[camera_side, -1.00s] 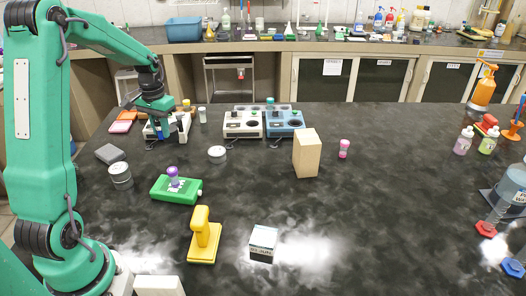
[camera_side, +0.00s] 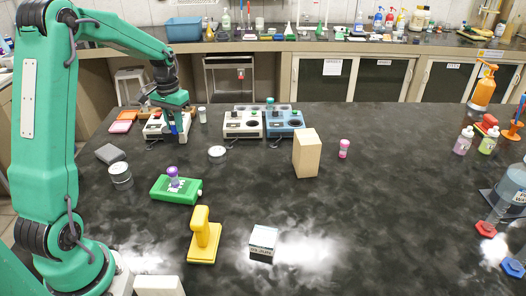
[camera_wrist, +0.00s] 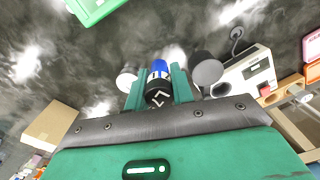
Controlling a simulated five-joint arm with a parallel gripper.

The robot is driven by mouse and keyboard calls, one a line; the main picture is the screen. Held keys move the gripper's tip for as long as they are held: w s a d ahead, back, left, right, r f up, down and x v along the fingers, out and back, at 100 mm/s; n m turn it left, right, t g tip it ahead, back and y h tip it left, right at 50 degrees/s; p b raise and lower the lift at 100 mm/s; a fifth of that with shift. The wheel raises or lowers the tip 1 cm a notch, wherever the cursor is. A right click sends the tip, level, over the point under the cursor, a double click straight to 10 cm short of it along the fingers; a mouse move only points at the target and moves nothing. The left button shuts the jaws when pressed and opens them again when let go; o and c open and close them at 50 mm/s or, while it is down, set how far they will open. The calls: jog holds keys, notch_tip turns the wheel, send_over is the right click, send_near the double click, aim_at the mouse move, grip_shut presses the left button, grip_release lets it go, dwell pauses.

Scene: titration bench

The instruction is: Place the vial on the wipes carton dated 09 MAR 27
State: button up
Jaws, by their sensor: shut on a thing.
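My gripper (camera_wrist: 158,84) is shut on the vial (camera_wrist: 158,72), which has a blue part and a dark band with white marks between the two green fingers in the wrist view. In the side view my gripper (camera_side: 174,128) is at the back left of the bench, in front of a white instrument. A small white carton with a dark lower part (camera_side: 263,240) stands alone at the front middle of the bench. The print on its front is too small to read surely. My gripper is well behind and left of this carton.
A tan block (camera_side: 306,153) stands mid-bench near a pink-capped bottle (camera_side: 344,148).

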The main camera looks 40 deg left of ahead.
jog(key=w+d+r+m, duration=0.1)
jog(key=w+d+r, duration=0.2)
jog(key=w+d, duration=0.5)
jog(key=w+d+r+m, duration=0.1)
jog(key=w+d+r, duration=0.2)
jog(key=w+d, duration=0.5)
jog(key=d+r+m, duration=0.1)
jog(key=d+r, duration=0.2)
jog(key=d, duration=1)
jog(key=d+r+m, duration=0.1)
jog(key=d+r, duration=0.2)
jog(key=d, duration=1)
send_over(310, 142)
notch_tip(310, 142, down, 7)
jog(key=shift+a+f, duration=0.1)
jog(key=shift+f, duration=0.05)
jog(key=shift+f, duration=0.15)
jog(key=shift+f, duration=1.85)
jog(key=shift+f, duration=0.15)
